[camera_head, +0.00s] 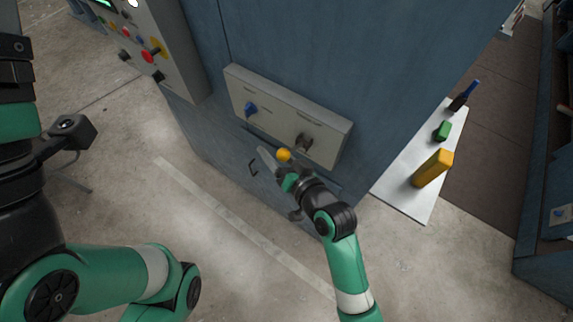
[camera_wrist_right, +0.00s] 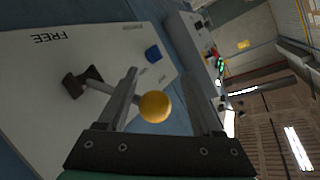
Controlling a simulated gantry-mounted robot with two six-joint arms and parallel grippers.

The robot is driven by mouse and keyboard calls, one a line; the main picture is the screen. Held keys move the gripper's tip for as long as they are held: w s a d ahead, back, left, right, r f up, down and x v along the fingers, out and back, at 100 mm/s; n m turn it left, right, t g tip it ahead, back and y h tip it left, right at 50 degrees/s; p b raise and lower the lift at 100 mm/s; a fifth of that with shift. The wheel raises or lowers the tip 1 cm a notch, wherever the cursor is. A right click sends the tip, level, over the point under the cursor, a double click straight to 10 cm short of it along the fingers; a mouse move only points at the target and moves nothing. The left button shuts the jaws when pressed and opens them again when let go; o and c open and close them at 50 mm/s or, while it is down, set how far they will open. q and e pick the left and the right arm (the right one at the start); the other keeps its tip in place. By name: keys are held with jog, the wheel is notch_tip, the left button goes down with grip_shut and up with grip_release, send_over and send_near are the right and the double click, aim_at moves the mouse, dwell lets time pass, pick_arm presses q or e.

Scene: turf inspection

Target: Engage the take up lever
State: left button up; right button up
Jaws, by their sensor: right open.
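The lever ends in a yellow ball (camera_head: 284,155) at the front of a grey panel (camera_head: 240,83) on the blue machine. In the right wrist view, its thin shaft runs from a dark pivot (camera_wrist_right: 84,82) near the word FREE to the ball (camera_wrist_right: 155,106). My right gripper (camera_head: 276,168) is open, and its fingers (camera_wrist_right: 161,88) appear on either side of the ball. I cannot tell whether either touches it.
A blue knob (camera_head: 250,108) is on the same panel, left of the lever. A control box with coloured buttons (camera_head: 148,57) is at upper left. A white table (camera_head: 398,186) at right holds a yellow block (camera_head: 432,169), a green object (camera_head: 443,131) and a blue-handled tool (camera_head: 465,96).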

jog(key=v, duration=0.5)
jog(key=shift+d+r+p, duration=0.3)
jog(key=shift+d+r, duration=0.05)
jog(key=shift+r, duration=0.1)
jog(key=p, duration=0.3)
send_near(285, 160)
jog(key=w+a+f, duration=0.2)
jog(key=shift+s+r, duration=0.1)
jog(key=shift+r, duration=0.1)
